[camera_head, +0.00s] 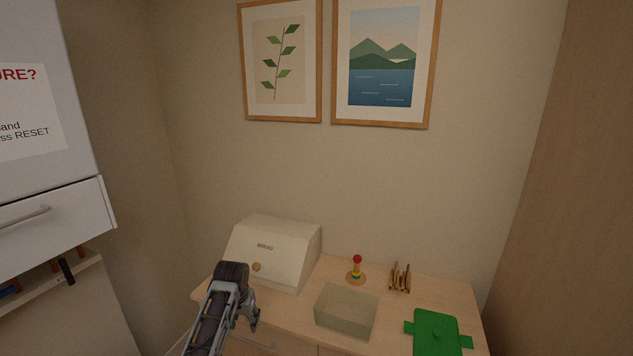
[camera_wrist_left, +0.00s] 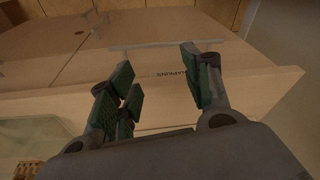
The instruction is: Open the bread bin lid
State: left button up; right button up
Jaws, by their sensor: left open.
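The cream bread bin (camera_head: 291,248) stands at the back left of the wooden counter. Its sloped front lid (camera_head: 273,258) is shut and carries the label BREAD and a round wooden knob (camera_head: 256,267). My left gripper (camera_head: 250,322) is low in front of the bin, apart from it and below the knob. In the left wrist view my left gripper (camera_wrist_left: 160,92) is open, with green finger pads and nothing between them. The bin does not show in that view. My right gripper is in no view.
A translucent box (camera_head: 346,312) stands right of the gripper. Behind it are a ring toy with a red top (camera_head: 357,268) and a small wooden rack (camera_head: 400,278). The wrist view shows a drawer front with a bar handle (camera_wrist_left: 165,44).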

pick_arm(q)
jog(key=s+f, duration=0.3)
jog(key=s, duration=0.5)
jog(key=s+f, duration=0.3)
jog(key=s, duration=0.5)
jog(key=s+r+t, duration=0.1)
jog(key=s+r, duration=0.1)
jog(key=s, duration=0.7)
jog(key=s+r, duration=0.3)
jog(key=s, duration=0.6)
jog(key=s+f+m+g, duration=0.1)
jog(key=s+f, duration=0.2)
jog(key=f, duration=3.1)
jog(key=s+a+f, duration=0.2)
jog(key=s+f, duration=0.7)
jog(key=s, duration=0.2)
jog(key=s+a+f+g, duration=0.1)
jog(key=s+a+f, duration=0.1)
jog(key=s+f, duration=0.8)
jog(key=shift+s+g, duration=0.3)
jog(key=shift+s, duration=0.3)
